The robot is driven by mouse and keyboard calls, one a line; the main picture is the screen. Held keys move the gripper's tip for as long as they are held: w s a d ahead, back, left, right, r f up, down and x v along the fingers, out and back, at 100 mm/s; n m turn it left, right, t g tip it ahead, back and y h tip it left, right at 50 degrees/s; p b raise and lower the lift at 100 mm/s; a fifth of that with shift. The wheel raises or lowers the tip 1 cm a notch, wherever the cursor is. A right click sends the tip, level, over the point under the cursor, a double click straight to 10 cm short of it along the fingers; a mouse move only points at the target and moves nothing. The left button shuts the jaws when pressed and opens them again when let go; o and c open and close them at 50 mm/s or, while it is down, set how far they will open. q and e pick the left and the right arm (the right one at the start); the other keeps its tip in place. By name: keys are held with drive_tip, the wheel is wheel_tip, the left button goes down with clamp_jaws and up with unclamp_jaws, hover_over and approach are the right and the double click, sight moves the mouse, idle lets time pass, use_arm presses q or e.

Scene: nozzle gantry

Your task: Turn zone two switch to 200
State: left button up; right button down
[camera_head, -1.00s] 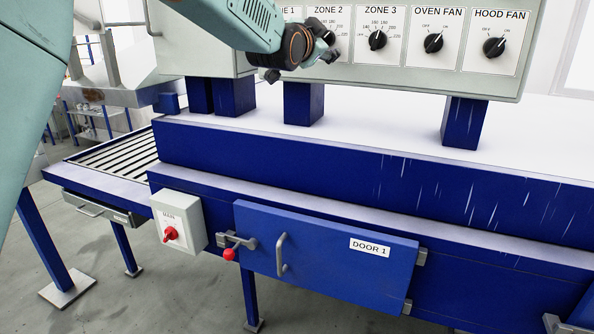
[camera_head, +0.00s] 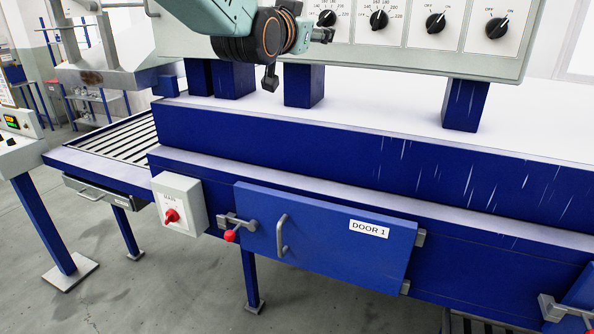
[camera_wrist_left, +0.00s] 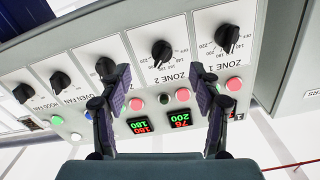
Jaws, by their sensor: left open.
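The zone two switch is a black rotary knob (camera_head: 327,18) on a white scale plate, high on the grey control panel in the head view. It also shows in the left wrist view (camera_wrist_left: 161,50), upside down, above the ZONE 2 label. Its exact pointer setting is too small to read surely. My left gripper (camera_head: 322,35) is in front of the panel, just below the knob in the head view. In the wrist view its two fingers (camera_wrist_left: 163,85) are apart and empty, and the knob shows between and beyond their tips. My right gripper is not in view.
The zone 1 knob (camera_wrist_left: 227,38) and zone 3 knob (camera_wrist_left: 105,68) flank it closely. The fan knobs (camera_head: 435,23) (camera_head: 496,27) are farther right. Pink buttons (camera_wrist_left: 182,95) and lit displays (camera_wrist_left: 180,118) lie near the fingers. The blue bench (camera_head: 350,140) with Door 1 stands below.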

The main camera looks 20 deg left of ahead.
use_arm(q)
drive_tip(key=s+f+n+g+b, duration=0.1)
drive_tip(key=s+f+g+b, duration=0.1)
drive_tip(key=f, duration=1.1)
drive_tip(key=s+f+n+g+b, duration=0.1)
drive_tip(key=s+f+g+b, duration=0.1)
drive_tip(key=f, duration=1.2)
drive_tip(key=shift+s+a, duration=0.2)
drive_tip(key=shift+s, duration=0.15)
drive_tip(key=shift+s+r, duration=0.1)
drive_tip(key=shift+w, duration=0.2)
